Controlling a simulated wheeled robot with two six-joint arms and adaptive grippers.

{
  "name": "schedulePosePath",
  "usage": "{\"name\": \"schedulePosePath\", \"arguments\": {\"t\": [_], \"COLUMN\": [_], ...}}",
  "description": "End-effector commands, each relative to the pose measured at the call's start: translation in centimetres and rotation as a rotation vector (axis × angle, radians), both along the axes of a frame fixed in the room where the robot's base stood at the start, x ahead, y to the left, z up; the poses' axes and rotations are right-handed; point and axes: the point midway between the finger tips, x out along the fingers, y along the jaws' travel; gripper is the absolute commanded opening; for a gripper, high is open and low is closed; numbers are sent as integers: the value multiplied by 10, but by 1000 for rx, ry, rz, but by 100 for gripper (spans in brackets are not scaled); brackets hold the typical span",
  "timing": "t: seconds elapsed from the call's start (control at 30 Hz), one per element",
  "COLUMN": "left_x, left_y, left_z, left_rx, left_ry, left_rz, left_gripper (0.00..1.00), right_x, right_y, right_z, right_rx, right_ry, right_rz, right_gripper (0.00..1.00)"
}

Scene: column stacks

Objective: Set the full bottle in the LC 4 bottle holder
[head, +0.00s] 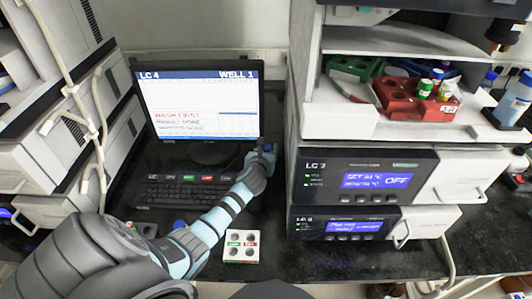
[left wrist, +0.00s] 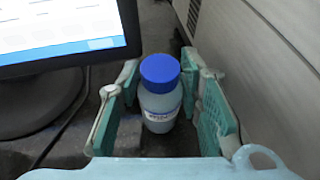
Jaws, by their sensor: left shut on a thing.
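My left gripper (head: 264,153) reaches in beside the right edge of the monitor in the head view. A red holder (head: 395,103) with small bottles and a green holder (head: 350,68) sit on the right-hand shelf. I cannot read which holder is LC 4's. My right gripper is not in view.
The monitor (head: 200,105) reads LC 4, WELL 1, with a keyboard (head: 185,194) in front. Stacked instrument modules (head: 375,180) stand close to the gripper's right. A small white block (head: 241,247) lies on the dark bench. A large bottle (head: 514,100) stands far right.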

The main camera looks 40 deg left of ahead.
Motion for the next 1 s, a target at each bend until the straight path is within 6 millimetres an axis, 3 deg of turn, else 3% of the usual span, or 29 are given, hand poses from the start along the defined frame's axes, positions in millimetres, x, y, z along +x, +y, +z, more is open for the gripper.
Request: {"name": "schedulePosePath", "arguments": {"t": [0.13, 0.17, 0.3, 0.73, 1.0], "left_x": [0, 0, 0, -2, -62], "left_y": [0, 0, 0, -1, -36], "left_z": [-3, -4, -3, -4, 32], "left_rx": [0, -1, 0, 0, -1], "left_ry": [-1, 0, -1, -1, 0], "left_rz": [0, 0, 0, 0, 0], "left_gripper": [13, 34, 53, 53, 53], "right_x": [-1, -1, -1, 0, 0], "right_y": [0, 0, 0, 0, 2], "right_z": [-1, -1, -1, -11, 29], "right_rx": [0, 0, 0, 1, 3], "right_ry": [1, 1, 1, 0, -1], "right_rz": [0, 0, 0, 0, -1], "right_gripper": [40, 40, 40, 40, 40]}}
